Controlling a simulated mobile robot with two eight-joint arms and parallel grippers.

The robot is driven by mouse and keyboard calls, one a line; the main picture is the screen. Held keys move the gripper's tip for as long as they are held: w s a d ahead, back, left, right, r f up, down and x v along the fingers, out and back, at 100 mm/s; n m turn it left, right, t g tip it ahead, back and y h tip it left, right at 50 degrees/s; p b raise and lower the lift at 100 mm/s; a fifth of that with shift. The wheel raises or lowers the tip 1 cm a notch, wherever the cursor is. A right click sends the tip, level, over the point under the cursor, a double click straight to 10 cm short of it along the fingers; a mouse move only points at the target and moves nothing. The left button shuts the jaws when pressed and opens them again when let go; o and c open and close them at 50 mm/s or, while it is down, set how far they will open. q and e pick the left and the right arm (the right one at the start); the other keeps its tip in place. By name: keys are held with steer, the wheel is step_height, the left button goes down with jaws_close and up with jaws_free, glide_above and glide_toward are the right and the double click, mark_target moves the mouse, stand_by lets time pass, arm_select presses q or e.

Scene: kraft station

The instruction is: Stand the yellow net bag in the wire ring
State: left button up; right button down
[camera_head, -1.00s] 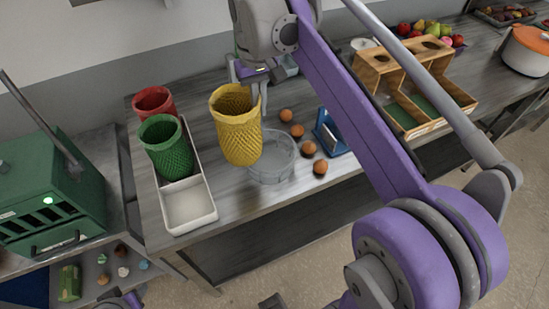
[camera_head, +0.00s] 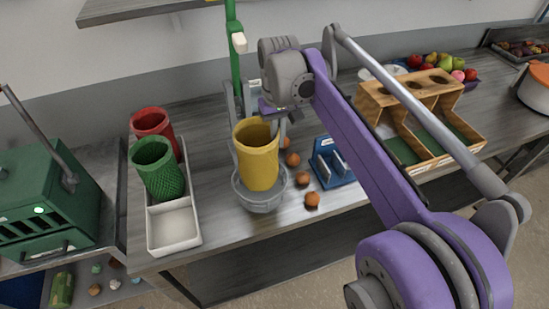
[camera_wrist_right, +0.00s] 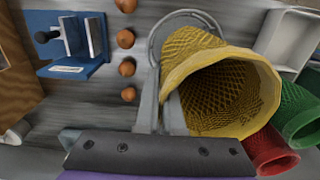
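The yellow net bag (camera_head: 257,158) is upright with its mouth facing up in the head view. It also shows in the right wrist view (camera_wrist_right: 225,90), where I look into its open mouth. My right gripper (camera_head: 282,122) is at the bag's back right rim, with its fingers (camera_wrist_right: 162,108) shut on the rim wall. The wire ring (camera_head: 240,193), a grey round holder, is directly under the bag; its curve also shows in the wrist view (camera_wrist_right: 153,50). The bag's lower end overlaps the ring's opening; I cannot tell whether it rests on the bottom. My left gripper is out of view.
A white tray (camera_head: 196,213) at the left holds a green net bag (camera_head: 158,170) and a red one (camera_head: 152,122). Several brown balls (camera_head: 312,200) and a blue stand (camera_head: 332,165) are right of the ring. A green post (camera_head: 232,60) rises behind. A wooden rack (camera_head: 440,150) is farther right.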

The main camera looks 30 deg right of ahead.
steer(key=shift+f, duration=2.4)
steer(key=shift+f+b, duration=0.3)
steer(key=shift+f, duration=0.1)
steer(key=c, duration=1)
jaws_free()
steer(key=shift+c, duration=0.2)
step_height(320, 180, up, 13)
steer(key=shift+f+p, duration=0.1)
steer(key=shift+p, duration=0.6)
